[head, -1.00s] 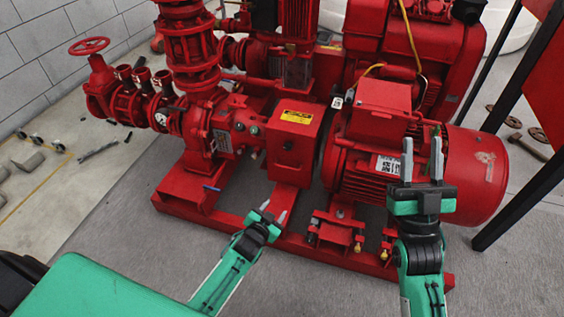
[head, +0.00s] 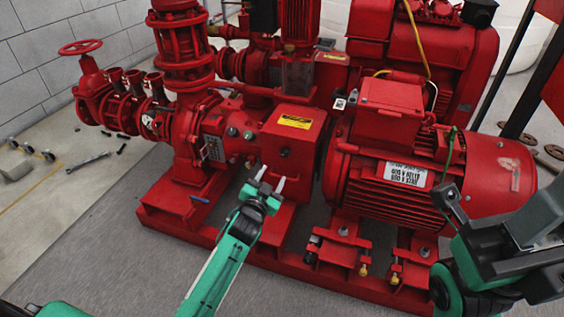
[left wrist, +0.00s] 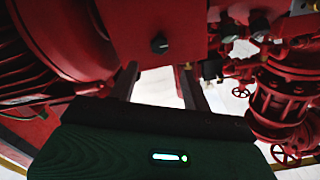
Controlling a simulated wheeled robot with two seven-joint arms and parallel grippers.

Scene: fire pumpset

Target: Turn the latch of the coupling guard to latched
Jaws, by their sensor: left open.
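The red coupling guard (head: 306,140) is a box with a yellow label, between the pump and the red motor. Its latch is a small black knob (head: 284,152) on the front face; in the left wrist view the knob (left wrist: 159,43) sits above the gap between my fingers, turned slightly off level. My left gripper (head: 272,178) is open and empty, its fingertips just below and in front of the knob, apart from it. In the left wrist view both fingers (left wrist: 157,70) point at the guard. My right arm is at the lower right; its fingers cannot be made out clearly.
The red motor (head: 405,190) stands right of the guard, close to my right arm. The pump (head: 215,140) and its pipes are on the left. The red base frame (head: 225,235) runs along the front. Grey floor (head: 110,250) is free at front left.

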